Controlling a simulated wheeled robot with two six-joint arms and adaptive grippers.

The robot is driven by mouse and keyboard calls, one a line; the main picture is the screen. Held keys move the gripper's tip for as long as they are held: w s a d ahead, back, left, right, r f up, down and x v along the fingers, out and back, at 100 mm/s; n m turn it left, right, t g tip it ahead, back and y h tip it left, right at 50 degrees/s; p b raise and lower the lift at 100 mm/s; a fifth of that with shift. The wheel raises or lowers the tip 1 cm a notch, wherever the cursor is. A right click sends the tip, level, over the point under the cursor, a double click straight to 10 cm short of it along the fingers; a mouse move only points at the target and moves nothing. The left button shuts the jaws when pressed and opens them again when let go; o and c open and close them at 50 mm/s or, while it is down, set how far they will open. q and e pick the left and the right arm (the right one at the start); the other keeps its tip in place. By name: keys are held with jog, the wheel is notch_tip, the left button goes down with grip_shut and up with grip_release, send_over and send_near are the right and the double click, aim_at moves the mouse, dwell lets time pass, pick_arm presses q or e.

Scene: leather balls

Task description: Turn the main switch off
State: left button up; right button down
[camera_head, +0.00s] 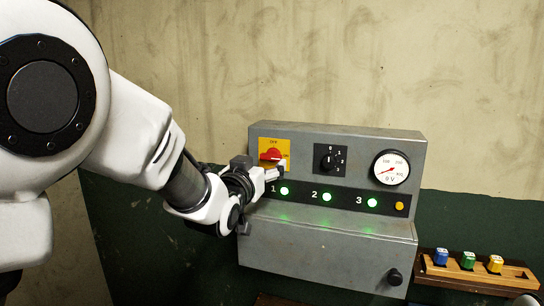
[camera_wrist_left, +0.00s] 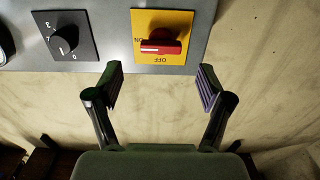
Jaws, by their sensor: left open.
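The main switch is a red rotary handle (camera_head: 271,155) on a yellow plate (camera_head: 283,146) at the upper left of a grey control box (camera_head: 318,237). In the left wrist view the red handle (camera_wrist_left: 160,48) lies crosswise, its marked end beside the ON label; OFF is on another side of the plate. My left gripper (camera_head: 278,167) is just in front of the plate's lower part in the head view. In the left wrist view its fingers (camera_wrist_left: 160,80) are open and spread on either side of the switch's line, with nothing between them. My right gripper is not in view.
A black selector knob (camera_head: 328,160) and a round gauge (camera_head: 391,169) sit right of the switch. Green lamps (camera_head: 326,197) numbered 1 to 3 are lit below, beside an amber button (camera_head: 399,206). A wooden rack (camera_head: 455,272) holds blue, green and yellow blocks at lower right.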

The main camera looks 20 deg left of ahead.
aim_at(270, 157)
pick_arm(q)
jog(key=w+p, duration=0.1)
jog(key=w, duration=0.3)
jog(key=shift+w+p, duration=0.35)
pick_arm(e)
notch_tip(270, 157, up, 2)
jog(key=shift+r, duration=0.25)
pick_arm(q)
jog(key=shift+s, duration=0.1)
jog(key=c, duration=1.2)
jog(key=shift+o, duration=0.2)
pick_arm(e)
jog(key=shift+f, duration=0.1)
